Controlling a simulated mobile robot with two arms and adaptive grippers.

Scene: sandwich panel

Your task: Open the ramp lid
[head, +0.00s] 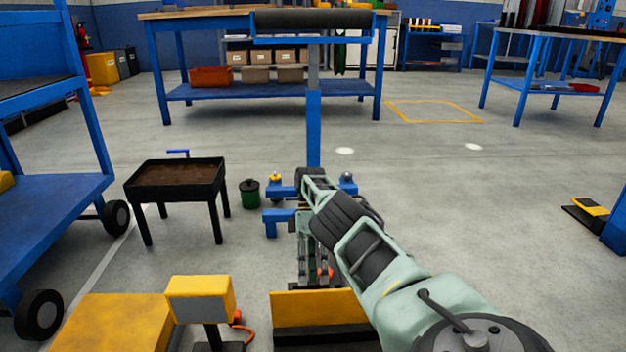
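I cannot tell which thing is the ramp lid. A yellow panel with a black lower edge (318,308) stands at the bottom centre. My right arm comes in from the lower right, pale green and black. Its far end, with the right gripper (311,181), is in front of a blue post (313,130) with blue brackets (280,216) at its foot. The arm hides part of the brackets. The fingers do not show clearly, and neither their opening nor any contact can be told. My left gripper is not in view.
A black tray on legs (140,190) and a green can (250,193) stand left of the post. A yellow box on a stand (200,298) is at the lower left, near a blue cart (60,215). A blue workbench (270,88) is behind. Floor at right is mostly clear.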

